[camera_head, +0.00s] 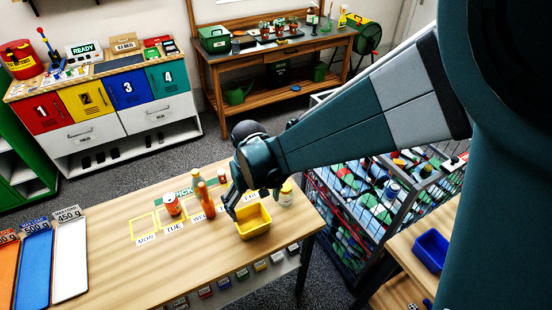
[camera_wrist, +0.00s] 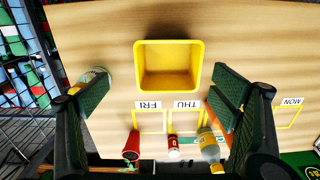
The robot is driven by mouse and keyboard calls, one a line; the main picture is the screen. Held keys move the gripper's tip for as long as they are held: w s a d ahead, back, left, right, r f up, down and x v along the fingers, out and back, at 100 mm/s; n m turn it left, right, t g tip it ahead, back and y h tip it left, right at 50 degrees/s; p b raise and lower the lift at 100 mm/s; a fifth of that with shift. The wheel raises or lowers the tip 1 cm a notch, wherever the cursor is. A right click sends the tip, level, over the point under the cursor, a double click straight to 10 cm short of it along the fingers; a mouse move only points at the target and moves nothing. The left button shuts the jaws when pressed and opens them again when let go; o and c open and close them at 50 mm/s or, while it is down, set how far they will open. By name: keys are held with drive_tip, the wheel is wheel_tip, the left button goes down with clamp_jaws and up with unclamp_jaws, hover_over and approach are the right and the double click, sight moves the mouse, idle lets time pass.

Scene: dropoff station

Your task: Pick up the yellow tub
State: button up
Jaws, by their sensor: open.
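The yellow tub (camera_head: 254,220) is an open rectangular container standing upright on the wooden table, near its front right part. In the wrist view the empty yellow tub (camera_wrist: 168,66) lies ahead, at the upper middle. My gripper (camera_head: 240,206) is beside the tub in the head view, at its left and rear. In the wrist view my gripper (camera_wrist: 163,98) has its two fingers wide apart, with the tub lying beyond the gap between them. Nothing is between the fingers. Whether a finger touches the tub cannot be told.
On the table (camera_head: 110,262) stand a red can (camera_head: 172,205), an orange bottle (camera_head: 206,200) and a jar with a yellow lid (camera_head: 286,194) close to the tub. Day labels and yellow outlined squares mark the surface. Trays (camera_head: 70,262) lie at left. A wire cage (camera_head: 335,215) stands right.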

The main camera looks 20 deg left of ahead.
sight(252, 226)
drive_tip(key=shift+s+a+f, duration=0.3)
drive_tip(key=shift+a+f, duration=0.05)
drive_tip(key=shift+a, duration=0.15)
drive_tip(key=shift+s+a+f, duration=0.25)
drive_tip(key=shift+a+f, duration=0.1)
drive_tip(key=shift+a, duration=0.15)
drive_tip(key=shift+f, duration=1.25)
drive_tip(key=shift+f, duration=0.1)
drive_tip(key=shift+w+d+f, duration=0.1)
drive_tip(key=shift+d+f, duration=0.05)
drive_tip(key=shift+f, duration=1.15)
drive_tip(key=shift+w+d+f, duration=0.1)
drive_tip(key=shift+d+f, duration=0.05)
drive_tip(key=shift+f, duration=1.1)
drive_tip(key=c, duration=1)
